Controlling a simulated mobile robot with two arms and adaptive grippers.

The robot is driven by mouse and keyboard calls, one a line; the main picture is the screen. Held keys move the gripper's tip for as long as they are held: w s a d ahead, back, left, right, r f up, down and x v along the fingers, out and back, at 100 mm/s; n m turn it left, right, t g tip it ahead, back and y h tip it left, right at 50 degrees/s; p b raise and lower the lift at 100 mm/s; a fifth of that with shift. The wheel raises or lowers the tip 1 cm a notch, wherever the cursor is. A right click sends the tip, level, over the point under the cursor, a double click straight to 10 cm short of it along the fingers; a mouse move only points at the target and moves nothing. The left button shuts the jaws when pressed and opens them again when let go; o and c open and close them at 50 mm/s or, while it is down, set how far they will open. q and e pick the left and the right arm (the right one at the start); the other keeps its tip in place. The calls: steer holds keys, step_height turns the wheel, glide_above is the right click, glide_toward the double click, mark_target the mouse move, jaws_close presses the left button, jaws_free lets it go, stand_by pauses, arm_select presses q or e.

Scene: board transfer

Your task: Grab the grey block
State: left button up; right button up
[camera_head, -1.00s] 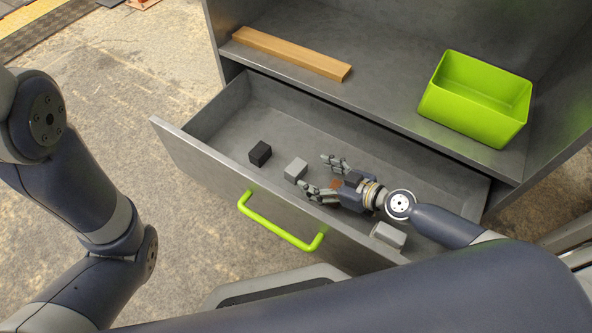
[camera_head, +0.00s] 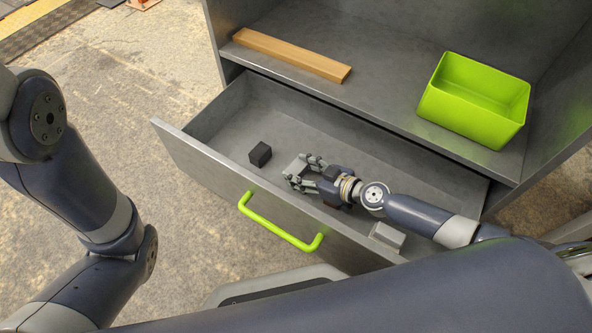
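A light grey block (camera_head: 297,166) lies on the floor of the open drawer, right of a black block (camera_head: 260,153). My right gripper (camera_head: 294,167) is low in the drawer, with its fingertips on either side of this grey block. The fingers hide part of the block, and I cannot tell whether they touch it. Another light grey block (camera_head: 388,235) lies near the drawer's front right, partly behind my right forearm. My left gripper is out of view; only links of my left arm show at the left.
The drawer (camera_head: 205,158) has a green handle (camera_head: 280,224) on its front wall. On the shelf above are a wooden board (camera_head: 291,55) and an empty green bin (camera_head: 470,118). The drawer's left end is free.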

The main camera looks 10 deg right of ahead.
steer(key=shift+c, duration=1.3)
